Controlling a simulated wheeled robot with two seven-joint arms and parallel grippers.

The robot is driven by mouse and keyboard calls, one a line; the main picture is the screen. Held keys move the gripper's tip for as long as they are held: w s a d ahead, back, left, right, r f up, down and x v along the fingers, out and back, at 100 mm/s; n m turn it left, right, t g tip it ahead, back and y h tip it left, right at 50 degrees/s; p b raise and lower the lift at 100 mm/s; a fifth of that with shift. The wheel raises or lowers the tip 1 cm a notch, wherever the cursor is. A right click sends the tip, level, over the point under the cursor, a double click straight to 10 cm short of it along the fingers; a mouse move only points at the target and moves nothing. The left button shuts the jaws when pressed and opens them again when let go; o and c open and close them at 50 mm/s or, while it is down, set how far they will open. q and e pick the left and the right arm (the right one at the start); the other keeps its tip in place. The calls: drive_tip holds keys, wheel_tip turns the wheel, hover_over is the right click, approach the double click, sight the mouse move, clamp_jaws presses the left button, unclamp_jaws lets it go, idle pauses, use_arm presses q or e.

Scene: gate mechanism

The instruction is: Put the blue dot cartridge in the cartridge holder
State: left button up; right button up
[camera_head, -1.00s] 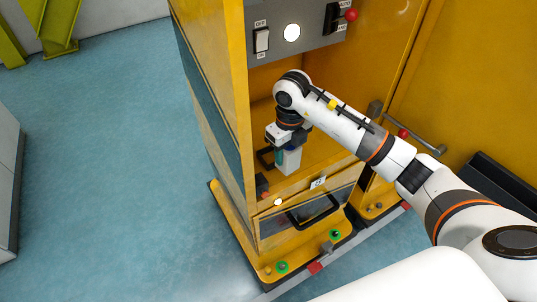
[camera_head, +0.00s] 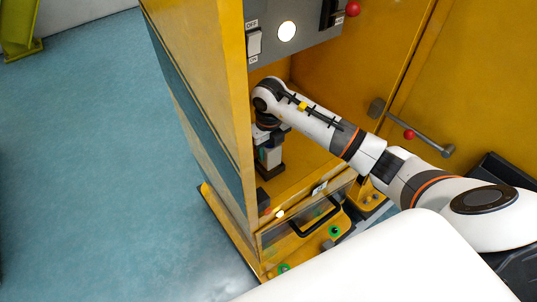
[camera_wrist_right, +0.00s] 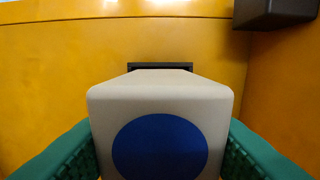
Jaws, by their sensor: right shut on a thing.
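The blue dot cartridge (camera_wrist_right: 160,105) is a pale box with a large blue disc on its near face in the right wrist view. It stands between the green finger pads of my right gripper (camera_wrist_right: 160,150), which is shut on it. In the head view the cartridge (camera_head: 273,156) hangs below my right wrist, inside the yellow cabinet. A dark holder (camera_head: 270,172) shows at its lower end. I cannot tell whether the cartridge is seated in it or just above or in front. A dark frame (camera_wrist_right: 160,66) shows behind the cartridge. My left gripper is not in view.
The cabinet's left wall (camera_head: 205,100) stands close to my right gripper. A grey panel (camera_head: 300,28) with a switch and a round light is above my forearm. A drawer with a black handle (camera_head: 318,218) is below. A dark block (camera_wrist_right: 276,12) is at upper right.

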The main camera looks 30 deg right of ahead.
wheel_tip(320, 180, down, 3)
drive_tip(key=shift+f, duration=0.4)
drive_tip(key=o, duration=1.1)
drive_tip(key=shift+c, duration=0.2)
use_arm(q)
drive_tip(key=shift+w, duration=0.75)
use_arm(e)
drive_tip(key=shift+r, duration=0.1)
drive_tip(key=shift+r, duration=0.2)
drive_tip(key=shift+w+r, duration=0.1)
drive_tip(key=shift+r, duration=0.25)
use_arm(q)
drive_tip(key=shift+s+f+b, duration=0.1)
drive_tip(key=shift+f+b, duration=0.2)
drive_tip(key=shift+b, duration=0.05)
use_arm(e)
wheel_tip(320, 180, up, 11)
drive_tip(key=shift+r, duration=0.1)
